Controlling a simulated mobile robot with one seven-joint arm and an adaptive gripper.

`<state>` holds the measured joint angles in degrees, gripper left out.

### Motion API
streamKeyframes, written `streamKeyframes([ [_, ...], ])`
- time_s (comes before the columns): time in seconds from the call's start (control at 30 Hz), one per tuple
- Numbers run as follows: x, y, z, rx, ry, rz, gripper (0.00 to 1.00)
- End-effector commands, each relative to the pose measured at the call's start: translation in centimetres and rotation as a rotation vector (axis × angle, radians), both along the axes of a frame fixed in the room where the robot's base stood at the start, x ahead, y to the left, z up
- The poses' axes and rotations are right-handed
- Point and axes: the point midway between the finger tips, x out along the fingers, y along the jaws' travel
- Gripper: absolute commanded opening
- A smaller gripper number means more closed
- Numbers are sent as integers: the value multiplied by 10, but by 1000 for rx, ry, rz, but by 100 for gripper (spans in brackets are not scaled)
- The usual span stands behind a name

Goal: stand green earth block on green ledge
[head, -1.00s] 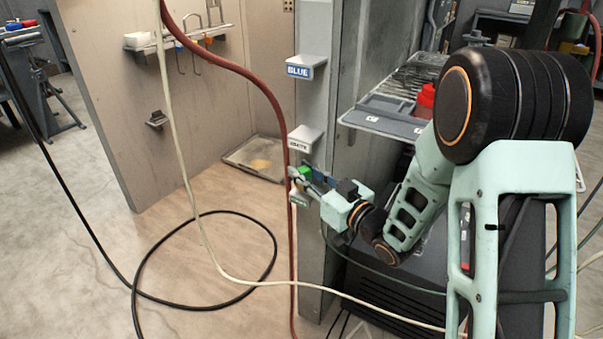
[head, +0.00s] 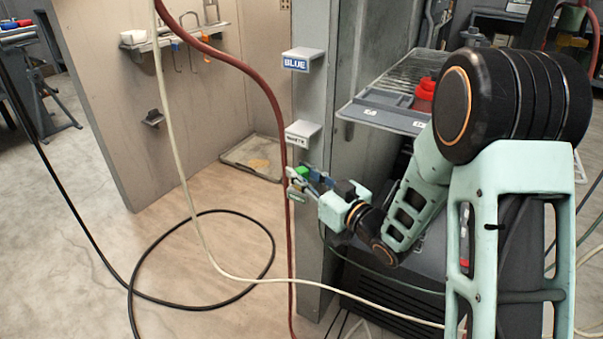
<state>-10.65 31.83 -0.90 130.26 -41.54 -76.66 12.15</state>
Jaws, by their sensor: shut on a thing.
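The green earth block (head: 303,172) is small and bright green, held between the fingers of my gripper (head: 307,177) at the column. The green ledge (head: 297,196), with a green label on its front, is the lowest ledge on the column, just under the block. My gripper reaches in from the right and is shut on the block. The fingers hide part of the block and the ledge top. I cannot tell whether the block touches the ledge.
The white ledge (head: 302,131) and blue ledge (head: 303,59) are above on the same grey column. A red hose (head: 286,140) hangs just left of the ledges. A wire rack shelf (head: 385,112) with a red container (head: 424,95) is at right. Cables lie on the floor.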

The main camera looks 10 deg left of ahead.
Motion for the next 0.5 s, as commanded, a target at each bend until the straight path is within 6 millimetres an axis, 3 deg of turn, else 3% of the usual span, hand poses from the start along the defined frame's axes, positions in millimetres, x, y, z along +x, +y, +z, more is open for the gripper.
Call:
streamKeyframes([
  [0.5,0,0,-4,1,-1,0,1],
])
